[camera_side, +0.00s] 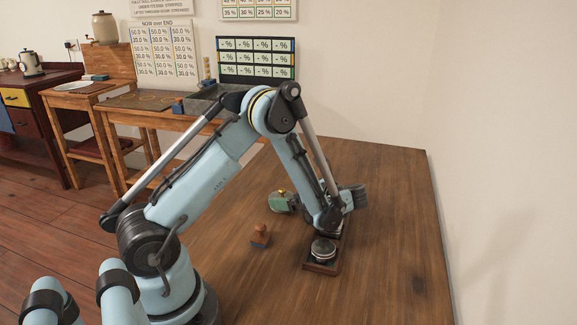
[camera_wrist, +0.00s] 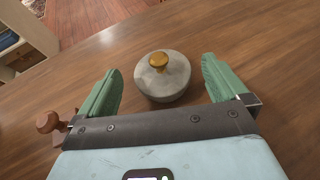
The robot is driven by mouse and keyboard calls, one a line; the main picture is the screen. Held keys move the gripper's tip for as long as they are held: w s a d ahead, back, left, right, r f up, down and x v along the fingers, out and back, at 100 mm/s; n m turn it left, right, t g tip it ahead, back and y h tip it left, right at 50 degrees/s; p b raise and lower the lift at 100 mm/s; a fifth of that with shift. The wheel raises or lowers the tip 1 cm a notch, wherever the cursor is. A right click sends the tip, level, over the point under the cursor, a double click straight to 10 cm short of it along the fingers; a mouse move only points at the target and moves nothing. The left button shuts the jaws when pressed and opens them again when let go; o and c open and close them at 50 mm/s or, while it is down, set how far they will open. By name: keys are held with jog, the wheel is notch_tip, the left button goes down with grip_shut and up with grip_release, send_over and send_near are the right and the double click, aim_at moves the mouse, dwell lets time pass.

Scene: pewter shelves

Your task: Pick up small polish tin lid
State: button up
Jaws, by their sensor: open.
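The small polish tin lid (camera_wrist: 150,88) is a round grey piece with a brass knob on top, upright on the table in the wrist view. I cannot tell whether a tin is under it. In the side view the brass knob (camera_side: 281,192) shows, with green below it, partly my finger perhaps. My gripper (camera_wrist: 160,65) is open, its green fingers on either side of the lid, with a gap on each side. The lid is not held.
A wooden stamp-like piece with a knob (camera_side: 260,236) stands left of my gripper; it also shows in the wrist view (camera_wrist: 47,122). A dark tray (camera_side: 318,269) holding a round metal tin (camera_side: 323,250) lies nearer the side camera. The table's right part is clear.

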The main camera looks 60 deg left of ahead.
aim_at(285, 193)
jog(key=shift+x, duration=1.85)
jog(key=c, duration=1.2)
jog(key=shift+o, duration=0.2)
jog(key=shift+r, duration=0.15)
